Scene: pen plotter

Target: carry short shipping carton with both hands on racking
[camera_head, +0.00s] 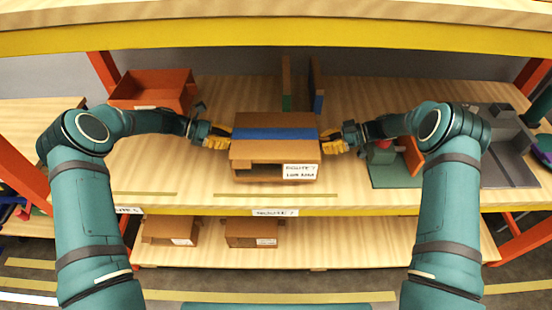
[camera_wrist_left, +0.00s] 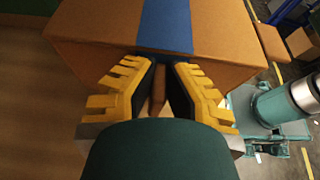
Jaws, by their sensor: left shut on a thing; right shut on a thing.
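The short shipping carton (camera_head: 273,152) is brown with a blue strip across its top and a white label on its front. It is in the middle of the head view, over the racking's upper shelf (camera_head: 220,185); I cannot tell whether it touches the shelf. My left gripper (camera_head: 229,138) is shut on the carton's left side. My right gripper (camera_head: 322,140) is shut on its right side. In the left wrist view, the yellow left fingers (camera_wrist_left: 160,92) are at the carton's side (camera_wrist_left: 100,45), below the blue strip.
An orange bin (camera_head: 152,90) stands at the back left. Upright dividers (camera_head: 317,85) stand behind the carton. A green board with items (camera_head: 392,165) and a grey tray (camera_head: 505,160) are on the right. Smaller cartons (camera_head: 251,232) sit on the lower shelf. A yellow beam (camera_head: 280,38) crosses above.

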